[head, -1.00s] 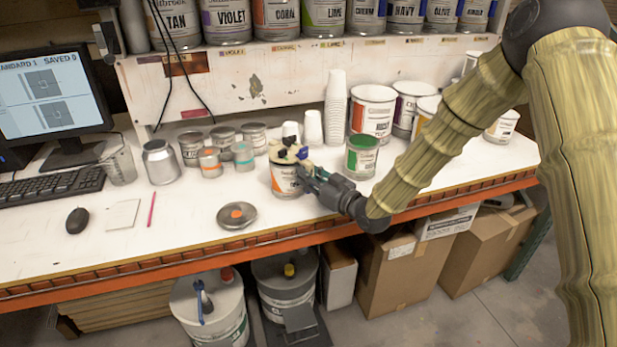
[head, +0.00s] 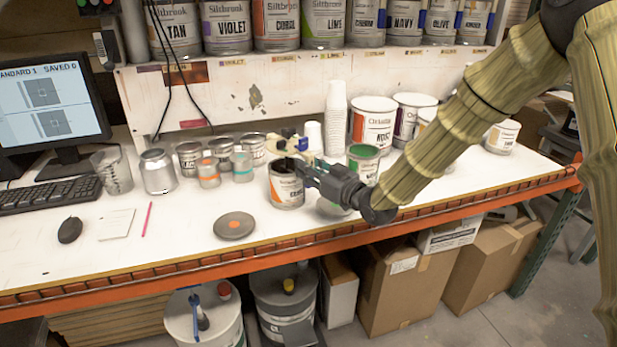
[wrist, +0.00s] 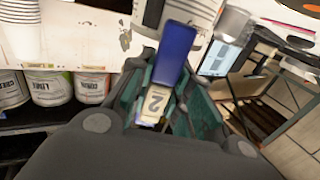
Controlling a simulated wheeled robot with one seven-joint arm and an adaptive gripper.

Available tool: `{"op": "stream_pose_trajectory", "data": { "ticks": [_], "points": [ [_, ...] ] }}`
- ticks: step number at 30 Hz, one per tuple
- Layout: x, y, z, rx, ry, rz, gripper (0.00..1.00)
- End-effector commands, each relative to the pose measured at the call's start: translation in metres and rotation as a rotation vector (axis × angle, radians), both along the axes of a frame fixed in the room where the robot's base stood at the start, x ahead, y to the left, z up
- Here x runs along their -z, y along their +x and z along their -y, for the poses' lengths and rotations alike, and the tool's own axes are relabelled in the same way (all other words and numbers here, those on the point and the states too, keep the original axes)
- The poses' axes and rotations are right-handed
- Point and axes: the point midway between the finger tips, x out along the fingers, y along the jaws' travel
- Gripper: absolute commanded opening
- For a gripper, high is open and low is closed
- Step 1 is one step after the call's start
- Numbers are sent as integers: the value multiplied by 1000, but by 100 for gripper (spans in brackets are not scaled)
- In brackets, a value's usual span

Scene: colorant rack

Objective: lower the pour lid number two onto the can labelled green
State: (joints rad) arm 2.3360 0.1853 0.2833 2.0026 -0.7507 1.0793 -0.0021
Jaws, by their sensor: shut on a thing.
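The pour lid number two, cream with a blue part (head: 303,145), is held in my gripper (head: 297,163). In the wrist view its blue part (wrist: 176,52) and a label reading 2 (wrist: 155,103) sit between the fingers. My gripper is shut on it, raised just above the orange-labelled can (head: 287,189). That can's dark open top shows partly behind the fingers. The can labelled green (head: 363,152), with a green top, stands to the right behind my gripper. My gripper and arm hide its lower part.
White cups (head: 335,118) and larger paint cans (head: 373,122) stand behind. Small tins (head: 190,157) stand to the left. A grey disc (head: 234,226) lies in front. The shelf above holds a row of cans (head: 226,26).

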Motion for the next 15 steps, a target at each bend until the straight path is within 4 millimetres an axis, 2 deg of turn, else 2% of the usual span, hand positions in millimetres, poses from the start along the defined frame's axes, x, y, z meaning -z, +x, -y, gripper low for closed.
{"op": "stream_pose_trajectory", "data": {
  "ticks": [15],
  "points": [
    [-25, 0, 0, 0, 0, 0, 0]
  ]
}}
